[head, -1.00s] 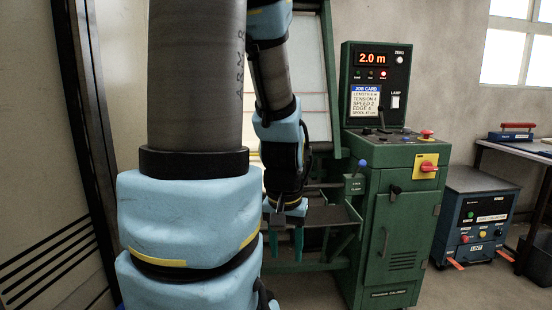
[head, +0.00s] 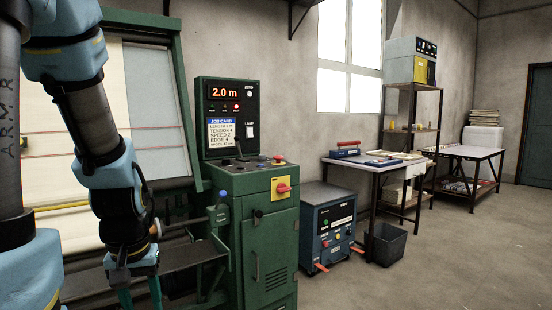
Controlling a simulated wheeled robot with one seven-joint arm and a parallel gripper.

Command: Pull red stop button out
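A small red button (head: 278,158) sits at the right end of the sloped top panel of the green control cabinet (head: 268,228). It is too small to tell whether it is pressed in or out. A larger red knob (head: 283,188) is on a yellow plate on the cabinet's upper front. The frames do not show which of the two is the stop button. My gripper (head: 140,296) points down at the lower left, left of the cabinet and well apart from both red controls. Its two teal fingers are apart, with nothing seen between them; their tips reach the bottom edge.
The winding frame (head: 185,258) with pale cloth stands left of the cabinet, close to my arm. A blue-handled lever (head: 222,205) sticks up between them. A blue box unit (head: 328,228), a bench (head: 380,170) and a bin (head: 386,243) stand right.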

